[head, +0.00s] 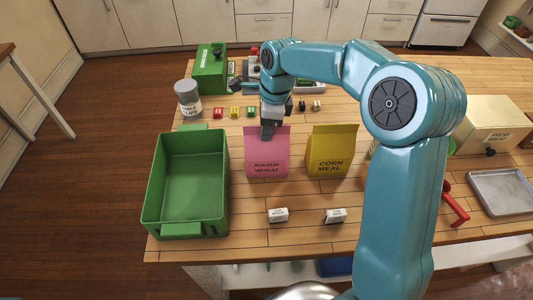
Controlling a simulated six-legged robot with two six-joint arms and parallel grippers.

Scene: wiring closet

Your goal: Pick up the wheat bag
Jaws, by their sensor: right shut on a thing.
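The wheat bag (267,158) is pink and labelled "BULGUR WHEAT". It stands upright on the wooden table, right of the green bin. My right gripper (268,131) is at its top edge, pointing down, and is shut on it. The gripper covers part of the bag's top. I cannot tell whether the bag's base touches the table. My left gripper is not in view.
A green bin (160,188), empty, stands at the left table edge. A yellow corn meal bag (332,150) is close on the right. A grey can (187,99) and a green box (209,70) stand behind.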

